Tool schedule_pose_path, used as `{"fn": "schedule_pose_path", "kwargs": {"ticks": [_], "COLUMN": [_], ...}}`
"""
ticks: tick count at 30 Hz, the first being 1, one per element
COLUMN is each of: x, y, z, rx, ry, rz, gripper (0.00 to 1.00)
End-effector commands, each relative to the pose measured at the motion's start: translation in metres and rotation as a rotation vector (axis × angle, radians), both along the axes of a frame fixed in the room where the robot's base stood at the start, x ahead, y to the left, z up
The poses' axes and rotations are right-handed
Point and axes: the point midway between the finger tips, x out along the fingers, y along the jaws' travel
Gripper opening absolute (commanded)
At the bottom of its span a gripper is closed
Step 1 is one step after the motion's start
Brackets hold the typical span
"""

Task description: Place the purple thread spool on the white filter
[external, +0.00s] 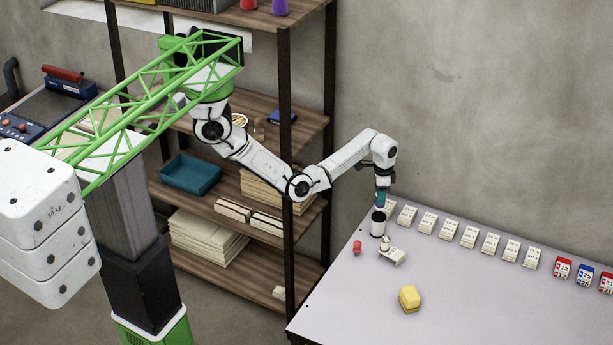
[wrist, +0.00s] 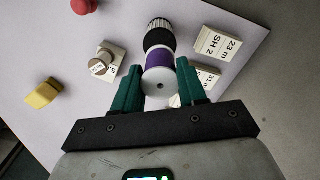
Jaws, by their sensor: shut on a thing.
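My gripper (external: 381,195) points down near the table's far left corner. Its teal fingers (wrist: 158,68) are shut on the purple thread spool (wrist: 160,57), which has a pale round end facing the wrist camera. The spool is small and mostly hidden in the external view. The white filter (external: 378,227) stands upright on the table directly below my gripper. It has a dark top, and its white ribbed side (wrist: 159,24) shows beyond the spool in the wrist view. The spool is in line with the dark top; I cannot tell whether they touch.
A small white stand (external: 392,256) with a rounded piece on it sits beside the filter. A red knob-like object (external: 357,247) and a yellow block (external: 409,299) are nearby. Several white label cards (external: 447,229) line the back edge. The table's front is clear.

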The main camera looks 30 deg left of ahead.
Motion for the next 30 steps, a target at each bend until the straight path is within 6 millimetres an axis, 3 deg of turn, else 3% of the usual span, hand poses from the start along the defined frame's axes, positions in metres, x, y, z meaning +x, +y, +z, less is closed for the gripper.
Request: {"fn": "schedule_pose_path", "kwargs": {"ticks": [9, 22, 23, 30], "x": [-0.001, -0.001, -0.001, -0.001], "y": [-0.001, 0.0, 0.0, -0.001], "z": [-0.038, -0.045, -0.046, -0.045], "rx": [-0.001, -0.001, -0.001, -0.001], "ry": [0.002, 0.0, 0.0, 0.0], "rz": [0.0, 0.0, 0.0, 0.0], "gripper": [0.13, 0.13, 0.42, 0.65]}}
